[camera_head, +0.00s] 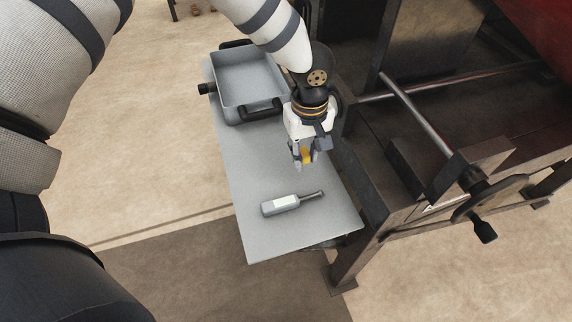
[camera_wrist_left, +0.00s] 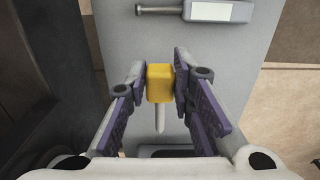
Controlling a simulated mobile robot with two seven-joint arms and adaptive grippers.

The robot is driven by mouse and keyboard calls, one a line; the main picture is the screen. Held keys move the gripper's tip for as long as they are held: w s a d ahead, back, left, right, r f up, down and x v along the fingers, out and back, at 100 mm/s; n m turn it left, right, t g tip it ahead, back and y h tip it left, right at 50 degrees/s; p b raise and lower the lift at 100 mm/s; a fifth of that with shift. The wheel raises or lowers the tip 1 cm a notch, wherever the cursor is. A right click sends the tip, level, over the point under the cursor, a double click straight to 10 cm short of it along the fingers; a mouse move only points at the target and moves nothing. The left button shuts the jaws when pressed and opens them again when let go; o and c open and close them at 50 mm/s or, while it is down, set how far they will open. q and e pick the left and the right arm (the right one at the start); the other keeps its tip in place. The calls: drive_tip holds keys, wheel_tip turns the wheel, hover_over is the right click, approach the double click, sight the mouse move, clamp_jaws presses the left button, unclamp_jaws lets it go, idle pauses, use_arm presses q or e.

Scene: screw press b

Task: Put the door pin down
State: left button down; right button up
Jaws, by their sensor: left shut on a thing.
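The door pin (camera_wrist_left: 159,84) has a yellow block head and a thin grey shank. My left gripper (camera_head: 307,160) is shut on it above the grey metal shelf; in the left wrist view the fingers (camera_wrist_left: 159,95) stand on both sides of the yellow head. The yellow head also shows in the head view (camera_head: 306,155) between the fingertips. Whether the shank touches the shelf I cannot tell. The shelf (camera_head: 250,165) lies below and around the gripper. My right gripper is not in view.
A grey bottle-like tool with a white label (camera_head: 285,203) lies near the shelf's front; it also shows in the left wrist view (camera_wrist_left: 210,11). A grey tray with black handles (camera_head: 250,75) stands at the shelf's back. The dark press frame with a crank (camera_head: 485,231) is at right.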

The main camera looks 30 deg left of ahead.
use_arm(q)
hover_over(289, 177)
wheel_tip(289, 177, down, 5)
drive_tip(key=shift+s+f, duration=0.1)
wheel_tip(289, 177, down, 3)
drive_tip(key=shift+a+f, duration=0.1)
drive_tip(key=shift+f+b, duration=0.2)
drive_tip(key=shift+b, duration=0.1)
drive_tip(key=c, duration=1.4)
unclamp_jaws()
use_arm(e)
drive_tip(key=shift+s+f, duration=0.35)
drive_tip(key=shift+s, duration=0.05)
use_arm(q)
drive_tip(key=shift+r, duration=0.1)
wheel_tip(289, 177, up, 12)
drive_tip(key=p, duration=0.1)
drive_tip(key=shift+r, duration=0.15)
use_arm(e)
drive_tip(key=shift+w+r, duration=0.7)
